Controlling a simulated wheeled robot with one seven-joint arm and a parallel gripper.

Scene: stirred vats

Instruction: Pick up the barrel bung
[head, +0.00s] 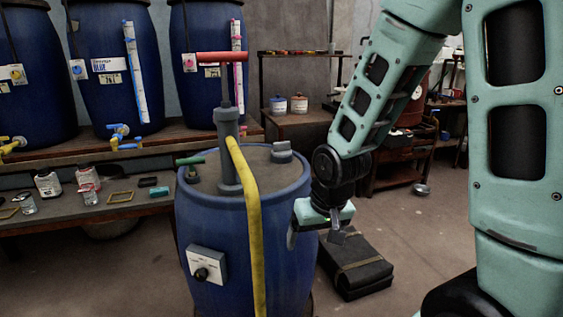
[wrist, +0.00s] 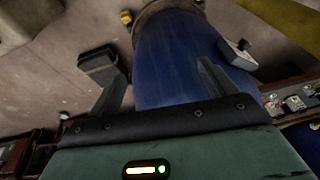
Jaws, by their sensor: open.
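The barrel bung looks to be the small grey ridged cap (head: 281,153) on the right of the lid of the blue barrel (head: 228,245), seen in the head view. My gripper (head: 314,228) is open and empty. It hangs by the barrel's right side, below the lid's rim and lower than the cap. In the wrist view, my gripper (wrist: 160,75) has its two fingers spread with the blue barrel wall (wrist: 178,62) behind them. I cannot see the cap in the wrist view.
A grey pump (head: 228,150) with a red handle and yellow hose (head: 247,215) rises from the lid. A green-handled fitting (head: 190,162) is at its left. A black case (head: 353,265) lies on the floor.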

